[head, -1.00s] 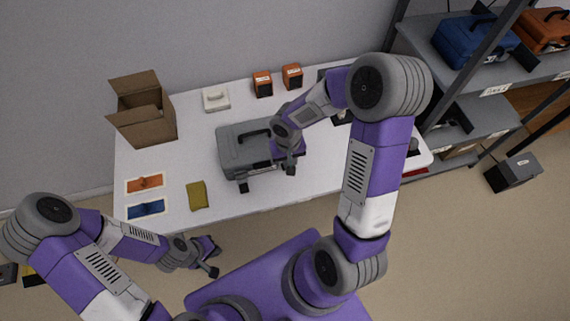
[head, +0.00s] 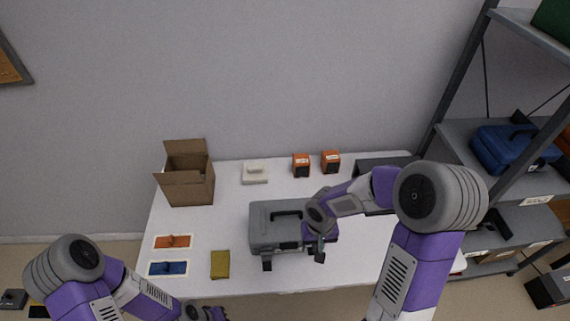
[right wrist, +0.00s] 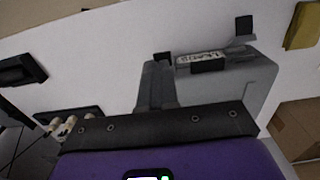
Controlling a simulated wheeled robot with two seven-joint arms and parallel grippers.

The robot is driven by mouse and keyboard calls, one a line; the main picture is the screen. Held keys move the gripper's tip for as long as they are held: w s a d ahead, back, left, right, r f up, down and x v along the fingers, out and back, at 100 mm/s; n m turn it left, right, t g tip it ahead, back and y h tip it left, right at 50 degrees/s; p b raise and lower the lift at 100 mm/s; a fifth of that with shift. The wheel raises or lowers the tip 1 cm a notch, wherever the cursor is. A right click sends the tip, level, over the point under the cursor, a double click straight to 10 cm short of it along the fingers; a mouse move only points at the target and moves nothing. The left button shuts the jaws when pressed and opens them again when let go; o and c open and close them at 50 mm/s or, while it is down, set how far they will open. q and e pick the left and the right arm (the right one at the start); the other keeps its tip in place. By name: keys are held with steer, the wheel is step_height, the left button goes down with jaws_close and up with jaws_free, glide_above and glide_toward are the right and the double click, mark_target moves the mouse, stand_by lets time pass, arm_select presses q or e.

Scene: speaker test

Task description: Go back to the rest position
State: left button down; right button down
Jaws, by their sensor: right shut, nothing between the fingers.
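My right gripper (head: 319,252) is shut and empty at the right front of a grey case (head: 265,238) on the white table. In the head view it overlaps the case's right side; I cannot tell whether they touch. In the right wrist view the case (right wrist: 262,82) shows its label and dark latches, partly hidden behind my gripper's dark plate. My left gripper (head: 207,313) is at the bottom edge of the head view, in front of the table and cut off, so its fingers are not clear.
The white table (head: 215,285) holds an open cardboard box (head: 188,185), a white device (head: 255,173), two orange boxes (head: 301,166) (head: 331,162), an orange card (head: 172,241), a blue card (head: 167,268) and a yellow cloth (head: 220,264). A shelf (head: 470,160) with a blue case (head: 505,148) stands right.

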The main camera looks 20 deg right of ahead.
steer(key=s+a+f+y, duration=0.2)
steer(key=s+a+f, duration=0.2)
steer(key=a+f, duration=0.2)
steer(key=s+a+f+y, duration=0.2)
steer(key=s+a+f, duration=0.3)
steer(key=f, duration=0.5)
steer(key=shift+a+f+t, duration=0.3)
steer(key=shift+a, duration=0.45)
